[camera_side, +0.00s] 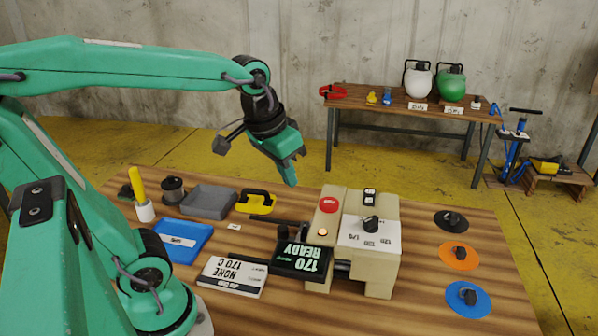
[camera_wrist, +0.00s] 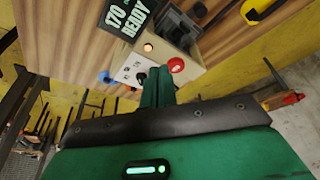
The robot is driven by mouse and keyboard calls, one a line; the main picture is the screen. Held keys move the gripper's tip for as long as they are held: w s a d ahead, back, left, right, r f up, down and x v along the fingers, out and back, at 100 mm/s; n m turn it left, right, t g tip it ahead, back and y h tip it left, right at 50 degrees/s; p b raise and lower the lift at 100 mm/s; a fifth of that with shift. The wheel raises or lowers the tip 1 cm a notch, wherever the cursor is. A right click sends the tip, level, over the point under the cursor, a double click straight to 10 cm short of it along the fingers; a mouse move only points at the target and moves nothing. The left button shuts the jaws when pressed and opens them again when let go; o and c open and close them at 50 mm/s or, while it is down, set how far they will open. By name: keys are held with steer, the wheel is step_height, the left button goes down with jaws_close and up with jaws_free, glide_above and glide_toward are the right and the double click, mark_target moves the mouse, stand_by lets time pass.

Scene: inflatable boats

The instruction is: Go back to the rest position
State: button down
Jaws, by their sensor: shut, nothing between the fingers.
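My gripper (camera_side: 290,178) is shut and empty. It hangs in the air above the back of the wooden table, pointing down and slightly right, behind and left of the beige machine (camera_side: 384,270). In the wrist view the shut fingers (camera_wrist: 157,88) show at the centre, with the machine's red button (camera_wrist: 176,65) just beyond them. The machine has a red button (camera_side: 328,204), a black dial (camera_side: 371,224) and a lit orange lamp (camera_side: 322,232). Its black display (camera_side: 302,260) reads "170 READY".
A second table (camera_side: 350,100) with bottles stands behind. The air around my gripper is clear.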

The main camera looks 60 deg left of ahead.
steer(key=s+d+f+m+t, duration=0.1)
steer(key=s, duration=0.5)
steer(key=shift+f+t, duration=0.25)
steer(key=shift+t, duration=0.15)
steer(key=c, duration=2.2)
jaws_free()
